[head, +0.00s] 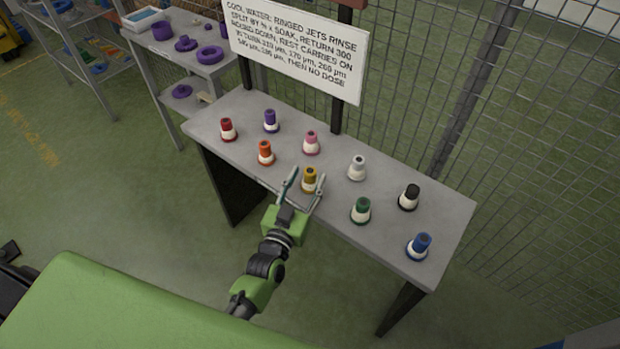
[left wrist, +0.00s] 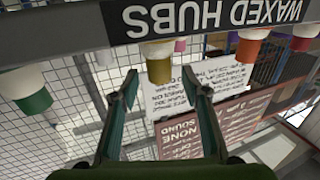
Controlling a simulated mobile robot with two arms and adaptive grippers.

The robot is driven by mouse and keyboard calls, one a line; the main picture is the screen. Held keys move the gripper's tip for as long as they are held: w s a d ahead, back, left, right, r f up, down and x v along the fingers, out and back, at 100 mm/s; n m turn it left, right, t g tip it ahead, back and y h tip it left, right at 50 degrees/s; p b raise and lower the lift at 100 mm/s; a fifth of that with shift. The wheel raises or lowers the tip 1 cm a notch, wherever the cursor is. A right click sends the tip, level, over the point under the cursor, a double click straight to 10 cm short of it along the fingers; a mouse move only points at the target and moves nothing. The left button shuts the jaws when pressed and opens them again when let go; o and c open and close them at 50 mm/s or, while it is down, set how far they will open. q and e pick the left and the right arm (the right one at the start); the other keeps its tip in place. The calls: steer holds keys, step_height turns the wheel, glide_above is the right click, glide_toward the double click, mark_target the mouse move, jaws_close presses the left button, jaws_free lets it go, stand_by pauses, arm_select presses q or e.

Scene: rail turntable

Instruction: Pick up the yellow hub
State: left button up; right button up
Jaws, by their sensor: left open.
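The yellow hub (head: 309,175) stands upright on a white collar on the grey table, in the middle of the front row. My left gripper (head: 307,177) is open at the table's front edge, with its two fingers spread to either side of the hub as seen from the head. In the left wrist view, which is upside down, the yellow hub (left wrist: 158,70) shows in the gap at the fingertips (left wrist: 159,78). I cannot tell how deep it sits between the fingers, and I see no contact. My right gripper is not in view.
Close by stand an orange hub (head: 265,148), a pink hub (head: 311,137), a green hub (head: 362,206) and a silver hub (head: 358,162). Several others stand farther along the table (head: 440,205). A sign (head: 296,45) and mesh fence (head: 520,130) rise behind.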

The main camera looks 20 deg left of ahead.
arm_select(q)
steer(key=w, duration=0.2)
steer(key=shift+w+d, duration=0.1)
steer(key=shift+w, duration=0.25)
steer(key=shift+c, duration=1.4)
jaws_close()
steer(key=shift+r, duration=0.1)
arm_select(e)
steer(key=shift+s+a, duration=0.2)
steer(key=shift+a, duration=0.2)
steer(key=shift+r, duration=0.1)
